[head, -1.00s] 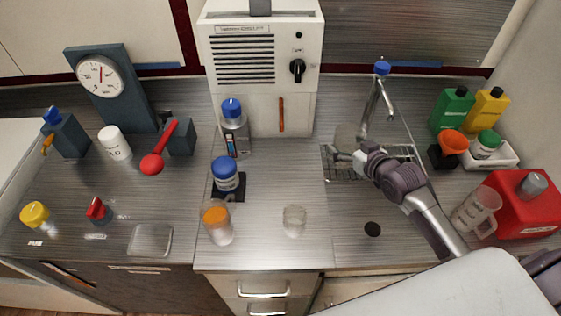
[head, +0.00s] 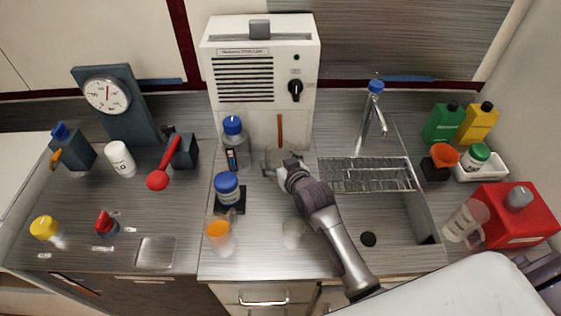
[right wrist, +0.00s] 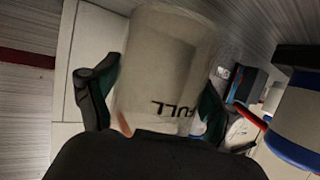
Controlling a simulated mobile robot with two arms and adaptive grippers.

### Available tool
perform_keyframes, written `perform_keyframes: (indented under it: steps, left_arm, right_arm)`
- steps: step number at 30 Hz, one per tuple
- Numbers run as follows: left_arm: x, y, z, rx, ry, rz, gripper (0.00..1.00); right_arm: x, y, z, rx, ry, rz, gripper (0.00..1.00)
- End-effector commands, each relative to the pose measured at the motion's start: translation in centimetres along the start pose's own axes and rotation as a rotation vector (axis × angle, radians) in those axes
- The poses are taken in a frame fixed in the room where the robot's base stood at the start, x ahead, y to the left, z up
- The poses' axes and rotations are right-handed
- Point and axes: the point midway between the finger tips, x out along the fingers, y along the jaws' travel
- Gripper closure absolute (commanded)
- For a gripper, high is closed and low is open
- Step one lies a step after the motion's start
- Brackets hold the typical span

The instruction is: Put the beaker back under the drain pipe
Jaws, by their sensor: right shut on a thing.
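My right gripper (head: 276,160) is shut on the beaker, just in front of the base of the white machine (head: 263,80). In the right wrist view the beaker (right wrist: 165,70) is a pale, see-through cup marked "FULL", held between the two dark fingers. In the head view the gripper largely hides it. The orange drain pipe (head: 280,130) hangs down the front of the machine, above and behind the gripper. I cannot tell whether the beaker is under the pipe's end. My left gripper is not in view.
A blue-capped bottle (head: 235,148) stands left of the pipe, and a blue-lidded jar (head: 228,190) stands nearer. An orange-topped cup (head: 219,236) and a clear cup (head: 293,235) stand in front. The sink rack (head: 365,174) is to the right.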

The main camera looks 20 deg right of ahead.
Motion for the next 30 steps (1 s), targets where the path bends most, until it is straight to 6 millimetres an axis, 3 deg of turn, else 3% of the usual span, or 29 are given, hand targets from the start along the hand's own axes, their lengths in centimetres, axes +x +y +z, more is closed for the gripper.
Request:
perform_keyframes:
  steps: [3, 15, 16, 18, 30]
  left_arm:
    - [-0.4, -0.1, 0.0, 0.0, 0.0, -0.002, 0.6]
    - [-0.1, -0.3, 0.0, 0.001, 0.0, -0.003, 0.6]
    - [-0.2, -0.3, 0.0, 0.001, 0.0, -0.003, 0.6]
    - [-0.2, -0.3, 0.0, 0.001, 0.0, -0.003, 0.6]
    - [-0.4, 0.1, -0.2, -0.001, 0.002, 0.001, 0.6]
  right_arm:
    - [0.3, 0.3, 1.3, -0.002, -0.005, 0.003, 0.61]
    - [0.6, 0.4, 1.8, -0.002, -0.002, 0.003, 0.61]
    - [0.5, 0.4, 1.8, -0.002, -0.002, 0.003, 0.12]
    - [0.5, 0.4, 1.8, -0.002, -0.003, 0.003, 0.0]
    - [0.4, 0.4, 1.4, -0.002, -0.002, 0.003, 0.0]
